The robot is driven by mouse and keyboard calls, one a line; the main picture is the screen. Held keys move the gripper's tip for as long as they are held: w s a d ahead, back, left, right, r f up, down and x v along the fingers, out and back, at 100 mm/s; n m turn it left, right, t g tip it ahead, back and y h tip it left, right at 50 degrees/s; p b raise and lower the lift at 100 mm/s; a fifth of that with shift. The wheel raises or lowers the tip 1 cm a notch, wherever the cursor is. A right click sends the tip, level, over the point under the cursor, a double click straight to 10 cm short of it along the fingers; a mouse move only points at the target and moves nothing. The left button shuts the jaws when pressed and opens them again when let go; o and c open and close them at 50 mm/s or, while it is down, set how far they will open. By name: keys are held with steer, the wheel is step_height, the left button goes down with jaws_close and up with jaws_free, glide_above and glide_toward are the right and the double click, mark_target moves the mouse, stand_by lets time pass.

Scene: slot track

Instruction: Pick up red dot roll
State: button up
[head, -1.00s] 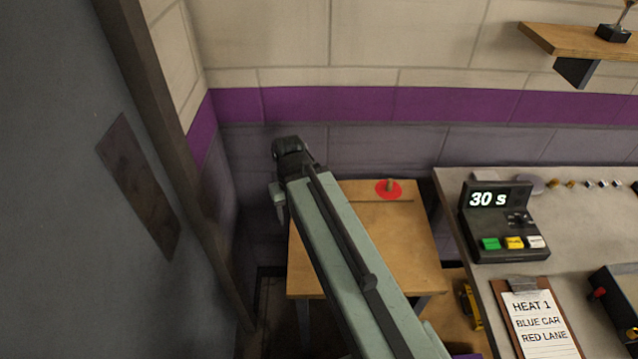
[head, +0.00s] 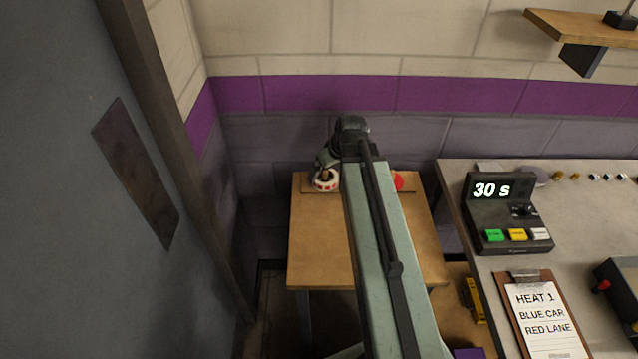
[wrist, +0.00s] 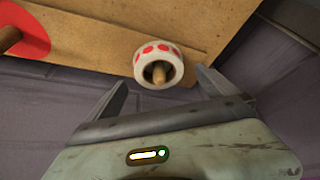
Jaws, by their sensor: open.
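The red dot roll (head: 325,186) is a white ring with red dots. It sits on a wooden peg near the back left of the small wooden table. In the wrist view the roll (wrist: 158,68) shows close up, with the peg through its hole. My gripper (wrist: 160,85) is open, its two fingers on either side of the roll's lower part in the picture, apart from it. In the head view my arm reaches over the table, and the fingers are mostly hidden behind the wrist.
A counter (head: 590,225) with a timer (head: 507,215) and clipboard (head: 543,318) is at right. A grey panel (head: 60,200) stands at left.

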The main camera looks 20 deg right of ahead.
mark_target(327, 173)
steer(key=b+x, duration=0.3)
steer(key=x, duration=0.1)
steer(key=shift+w+d+f, duration=0.15)
steer(key=shift+f, duration=0.15)
steer(key=shift+r, duration=0.2)
steer(key=c, duration=1.5)
step_height(327, 173, up, 10)
steer(key=p, duration=1)
steer(key=shift+r, duration=0.15)
